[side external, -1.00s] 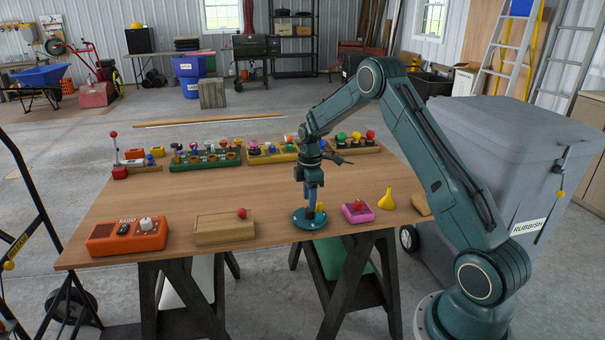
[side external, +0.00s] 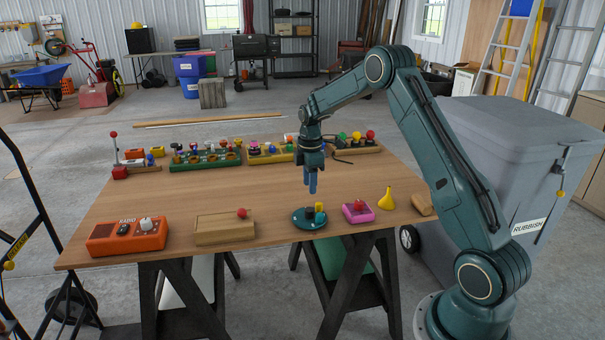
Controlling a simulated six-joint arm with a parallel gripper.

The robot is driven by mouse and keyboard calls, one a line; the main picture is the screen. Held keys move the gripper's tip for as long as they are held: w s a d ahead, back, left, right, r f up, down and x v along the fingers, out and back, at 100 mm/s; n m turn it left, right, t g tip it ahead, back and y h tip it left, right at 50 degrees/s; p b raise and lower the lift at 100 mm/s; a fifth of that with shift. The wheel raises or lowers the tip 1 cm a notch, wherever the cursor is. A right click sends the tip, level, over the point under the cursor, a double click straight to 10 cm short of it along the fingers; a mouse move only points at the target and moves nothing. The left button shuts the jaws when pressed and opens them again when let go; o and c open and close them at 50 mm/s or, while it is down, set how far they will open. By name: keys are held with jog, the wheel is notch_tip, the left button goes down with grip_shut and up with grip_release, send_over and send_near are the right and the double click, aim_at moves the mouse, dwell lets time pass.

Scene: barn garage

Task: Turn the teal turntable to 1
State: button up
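The teal turntable (side external: 300,222) lies flat near the front edge of the wooden table. A yellow upright piece (side external: 320,213) and a small dark block stand on it. Its number marks are too small to read. My gripper (side external: 312,189) points down above the turntable, apart from it, with its blue fingers over the table. The fingers look close together, but I cannot tell whether a gap is between them. Nothing shows held in them.
Left of the turntable are a wooden box (side external: 224,231) with a red knob and an orange radio (side external: 127,236). To its right are a pink block (side external: 357,212), a yellow funnel-shaped thing (side external: 387,200) and a tan block (side external: 422,204). Toy racks (side external: 205,162) line the back. The table's middle is clear.

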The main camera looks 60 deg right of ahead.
aim_at(309, 209)
dwell(0.4)
jog(key=m, duration=0.3)
jog(key=f+m, duration=0.1)
jog(key=m, duration=0.3)
jog(key=shift+f, duration=0.15)
jog(key=shift+f, duration=3.35)
